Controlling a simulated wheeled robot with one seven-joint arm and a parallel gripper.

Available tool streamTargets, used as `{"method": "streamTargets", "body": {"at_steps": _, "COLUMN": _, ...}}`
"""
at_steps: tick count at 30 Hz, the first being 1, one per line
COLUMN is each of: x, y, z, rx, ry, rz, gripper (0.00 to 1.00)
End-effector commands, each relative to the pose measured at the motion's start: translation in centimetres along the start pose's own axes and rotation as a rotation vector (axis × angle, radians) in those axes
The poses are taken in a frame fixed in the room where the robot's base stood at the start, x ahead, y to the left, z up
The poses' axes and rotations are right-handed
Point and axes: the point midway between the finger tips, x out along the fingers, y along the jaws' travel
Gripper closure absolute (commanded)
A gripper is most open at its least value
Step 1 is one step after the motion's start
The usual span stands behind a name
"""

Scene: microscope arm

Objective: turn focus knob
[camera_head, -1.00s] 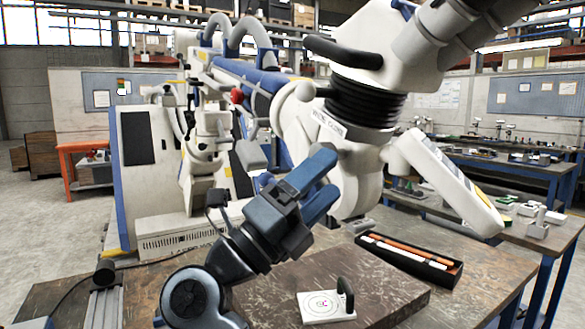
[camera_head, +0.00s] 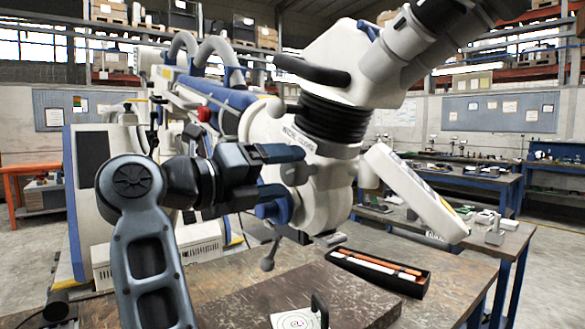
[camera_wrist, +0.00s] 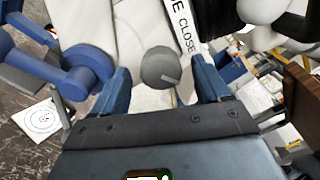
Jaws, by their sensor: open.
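The microscope head (camera_head: 325,115) is a large white body with black bellows and eyepieces at the upper right of the head view. My gripper (camera_wrist: 165,85) is open, with one blue finger on each side of the knob in that picture. I cannot tell whether the fingers touch it.
A blue cylindrical part (camera_wrist: 80,76) is left of my gripper in the wrist view. A wooden board with a white target card (camera_head: 297,320) and a black tray of rods (camera_head: 378,270) lie on the table below. A slanted white panel (camera_head: 415,195) hangs at the right.

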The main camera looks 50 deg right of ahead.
Motion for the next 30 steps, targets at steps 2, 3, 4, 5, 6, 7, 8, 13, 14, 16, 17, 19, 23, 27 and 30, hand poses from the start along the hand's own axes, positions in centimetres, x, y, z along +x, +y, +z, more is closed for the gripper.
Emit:
{"method": "streamTargets", "body": {"at_steps": 2, "x": 1.2, "y": -0.1, "z": 0.1, "rx": 0.0, "ry": 0.002, "rz": -0.002, "gripper": 0.24}}
{"method": "streamTargets", "body": {"at_steps": 3, "x": 1.6, "y": -0.1, "z": 0.1, "rx": 0.0, "ry": 0.001, "rz": -0.002, "gripper": 0.24}}
{"method": "streamTargets", "body": {"at_steps": 4, "x": 1.9, "y": -0.1, "z": 0.1, "rx": -0.001, "ry": 0.001, "rz": -0.002, "gripper": 0.24}}
{"method": "streamTargets", "body": {"at_steps": 5, "x": 2.1, "y": -0.1, "z": 0.0, "rx": -0.001, "ry": 0.001, "rz": -0.003, "gripper": 0.24}}
{"method": "streamTargets", "body": {"at_steps": 6, "x": 2.4, "y": -0.1, "z": 0.0, "rx": -0.001, "ry": 0.0, "rz": -0.003, "gripper": 0.24}}
{"method": "streamTargets", "body": {"at_steps": 7, "x": 2.5, "y": -0.1, "z": 0.0, "rx": -0.001, "ry": 0.0, "rz": -0.002, "gripper": 0.24}}
{"method": "streamTargets", "body": {"at_steps": 8, "x": 2.6, "y": -0.1, "z": 0.0, "rx": -0.001, "ry": -0.001, "rz": -0.002, "gripper": 0.24}}
{"method": "streamTargets", "body": {"at_steps": 13, "x": 2.8, "y": 0.0, "z": 0.0, "rx": 0.0, "ry": -0.001, "rz": -0.001, "gripper": 0.24}}
{"method": "streamTargets", "body": {"at_steps": 14, "x": 2.8, "y": 0.0, "z": 0.0, "rx": 0.0, "ry": -0.001, "rz": -0.001, "gripper": 0.24}}
{"method": "streamTargets", "body": {"at_steps": 16, "x": 2.8, "y": 0.0, "z": 0.0, "rx": 0.0, "ry": -0.001, "rz": -0.001, "gripper": 0.24}}
{"method": "streamTargets", "body": {"at_steps": 17, "x": 2.8, "y": 0.0, "z": 0.0, "rx": 0.0, "ry": -0.001, "rz": -0.001, "gripper": 0.25}}
{"method": "streamTargets", "body": {"at_steps": 19, "x": 2.8, "y": 0.0, "z": 0.0, "rx": 0.0, "ry": -0.001, "rz": -0.001, "gripper": 0.32}}
{"method": "streamTargets", "body": {"at_steps": 23, "x": 2.8, "y": 0.0, "z": 0.0, "rx": 0.0, "ry": -0.001, "rz": -0.001, "gripper": 0.45}}
{"method": "streamTargets", "body": {"at_steps": 27, "x": 2.8, "y": 0.0, "z": 0.0, "rx": 0.0, "ry": -0.001, "rz": -0.001, "gripper": 0.58}}
{"method": "streamTargets", "body": {"at_steps": 30, "x": 2.8, "y": 0.0, "z": 0.0, "rx": 0.0, "ry": -0.001, "rz": -0.001, "gripper": 0.68}}
